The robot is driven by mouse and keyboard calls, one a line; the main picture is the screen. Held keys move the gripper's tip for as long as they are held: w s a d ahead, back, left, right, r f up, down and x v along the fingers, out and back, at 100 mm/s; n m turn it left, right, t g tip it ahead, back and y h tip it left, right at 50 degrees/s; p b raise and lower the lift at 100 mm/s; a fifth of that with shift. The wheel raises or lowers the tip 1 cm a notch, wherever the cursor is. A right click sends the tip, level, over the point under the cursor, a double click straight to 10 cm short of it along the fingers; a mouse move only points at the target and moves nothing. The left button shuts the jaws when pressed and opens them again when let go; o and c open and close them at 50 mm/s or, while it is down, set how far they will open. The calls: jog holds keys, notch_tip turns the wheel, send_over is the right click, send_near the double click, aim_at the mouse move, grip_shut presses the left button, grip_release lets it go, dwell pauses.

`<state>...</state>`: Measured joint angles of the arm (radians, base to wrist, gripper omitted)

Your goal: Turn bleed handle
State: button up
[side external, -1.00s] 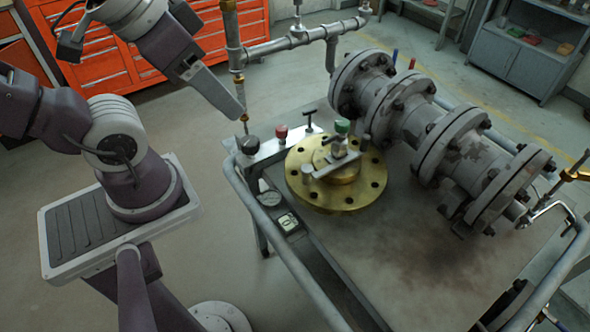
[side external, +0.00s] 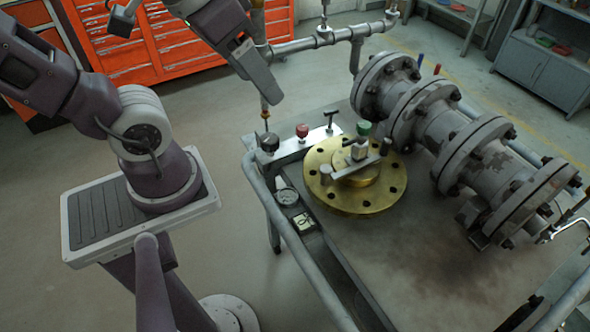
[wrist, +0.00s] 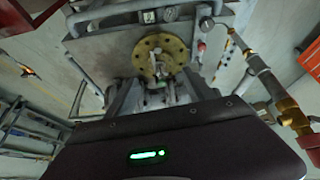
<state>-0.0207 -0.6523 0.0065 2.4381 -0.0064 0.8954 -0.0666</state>
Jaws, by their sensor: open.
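A round brass flange (side external: 392,190) lies on the grey table. A grey fitting with a crossbar handle (side external: 341,171) and a green knob (side external: 363,129) stand on it; I cannot tell for sure which part is the bleed handle. My gripper (side external: 272,97) is above the table's back left corner, apart from the flange and its fittings. In the wrist view the flange (wrist: 147,47) lies beyond my gripper (wrist: 165,90). Its fingers are spread, with the fitting (wrist: 160,80) in view between them. Nothing is held.
A small manifold with a black knob (side external: 270,142), red knob (side external: 302,130) and black T-handle (side external: 331,115) sits left of the flange. A vertical pipe (side external: 265,110) stands close to my gripper. A large flanged pipe (side external: 440,135) lies right. The table front is clear.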

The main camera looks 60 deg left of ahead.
jog(key=w+a+n+g, duration=0.25)
jog(key=w+n, duration=0.25)
jog(key=w, duration=0.5)
jog(key=n+g, duration=0.3)
jog(key=n, duration=0.7)
send_over(332, 110)
jog(key=d, duration=0.1)
notch_tip(332, 110, down, 19)
jog(key=shift+n, duration=0.6)
jog(key=f, duration=0.6)
jog(key=a+f, duration=0.1)
jog(key=f, duration=0.2)
jog(key=shift+s, duration=0.1)
jog(key=shift+c, duration=0.4)
grip_shut()
